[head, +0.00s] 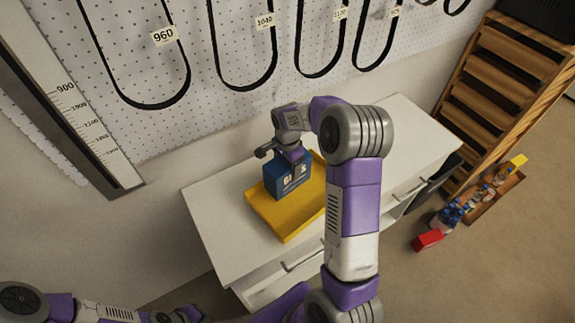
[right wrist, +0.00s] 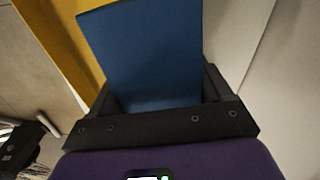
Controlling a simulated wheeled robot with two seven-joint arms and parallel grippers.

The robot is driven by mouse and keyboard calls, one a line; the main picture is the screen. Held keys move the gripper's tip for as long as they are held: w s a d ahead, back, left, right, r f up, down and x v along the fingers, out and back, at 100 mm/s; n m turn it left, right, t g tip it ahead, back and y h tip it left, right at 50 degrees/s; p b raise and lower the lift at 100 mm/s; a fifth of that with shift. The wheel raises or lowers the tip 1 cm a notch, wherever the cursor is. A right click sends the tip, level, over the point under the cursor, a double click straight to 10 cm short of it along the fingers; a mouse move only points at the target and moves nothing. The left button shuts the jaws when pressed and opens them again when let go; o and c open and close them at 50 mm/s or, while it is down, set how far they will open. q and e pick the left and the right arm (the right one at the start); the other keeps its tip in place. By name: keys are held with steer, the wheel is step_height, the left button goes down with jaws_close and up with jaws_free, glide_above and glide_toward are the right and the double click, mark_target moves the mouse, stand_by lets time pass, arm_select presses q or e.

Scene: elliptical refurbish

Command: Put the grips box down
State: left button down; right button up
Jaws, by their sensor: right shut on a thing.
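The blue grips box (head: 284,181), with white lettering on its front, is upright at the yellow tray (head: 285,231) on the white cabinet top. It overlaps the tray's back left part; I cannot tell whether it rests there or hangs just above. My right gripper (head: 292,157) is shut on the box from above. In the right wrist view the blue box (right wrist: 147,55) sits between the two dark fingers (right wrist: 160,90), with the yellow tray (right wrist: 62,35) beside it. My left gripper (head: 182,315) is low at the bottom edge, away from the cabinet; its jaws are unclear.
The white cabinet (head: 215,215) has bare top left of the tray and at the far right. A pegboard wall (head: 200,85) with hanging black belts stands behind. A wooden rack (head: 500,85), a bottle crate (head: 490,196) and a red box (head: 428,240) are at right.

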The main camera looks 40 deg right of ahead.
steer(key=shift+f, duration=0.1)
steer(key=o, duration=0.9)
steer(key=shift+f, duration=0.15)
steer(key=o, duration=0.4)
steer(key=shift+c, duration=0.2)
step_height(320, 180, up, 12)
steer(key=shift+r+p, duration=0.25)
steer(key=shift+p, duration=0.6)
